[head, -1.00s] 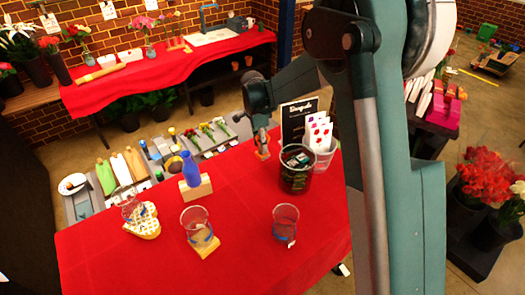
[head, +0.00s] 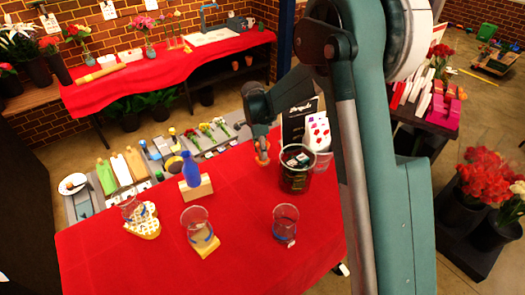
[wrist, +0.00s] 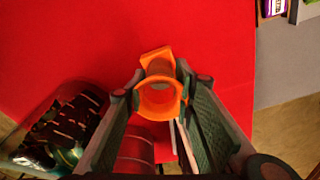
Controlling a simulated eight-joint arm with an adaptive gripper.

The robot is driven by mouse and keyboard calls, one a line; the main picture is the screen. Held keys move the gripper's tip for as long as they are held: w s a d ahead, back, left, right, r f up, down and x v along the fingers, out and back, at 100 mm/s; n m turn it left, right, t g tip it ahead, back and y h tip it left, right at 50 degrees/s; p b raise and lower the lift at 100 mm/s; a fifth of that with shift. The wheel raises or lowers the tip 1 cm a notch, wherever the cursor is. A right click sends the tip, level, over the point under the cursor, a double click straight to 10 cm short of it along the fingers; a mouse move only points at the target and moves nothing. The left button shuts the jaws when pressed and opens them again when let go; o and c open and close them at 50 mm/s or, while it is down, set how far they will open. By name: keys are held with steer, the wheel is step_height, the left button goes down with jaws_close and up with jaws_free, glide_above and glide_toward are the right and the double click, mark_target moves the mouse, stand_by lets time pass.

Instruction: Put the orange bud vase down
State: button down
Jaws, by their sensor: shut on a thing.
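The orange bud vase (wrist: 160,98) is between the two fingers of my gripper (wrist: 161,88) in the wrist view, its round mouth facing the camera. My gripper is shut on it. In the head view the orange vase (head: 262,152) shows small below my gripper (head: 262,137), at the back part of the red-covered table (head: 150,265), left of the black sign. I cannot tell whether its foot touches the cloth.
A dark bin (head: 295,178) stands close to the vase, with a lettered black sign (head: 292,122) and white flower cards (head: 318,132) behind. A blue bottle (head: 190,170), glass beakers (head: 196,222) and a heart-shaped holder (head: 143,222) stand further left. The middle cloth is clear.

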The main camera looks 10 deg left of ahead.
steer(key=shift+f, duration=0.2)
steer(key=c, duration=1.9)
jaws_free()
steer(key=shift+c, duration=0.2)
steer(key=shift+r, duration=0.15)
step_height(320, 180, up, 12)
steer(key=a, duration=0.1)
steer(key=shift+s+a, duration=0.15)
steer(key=shift+s, duration=0.15)
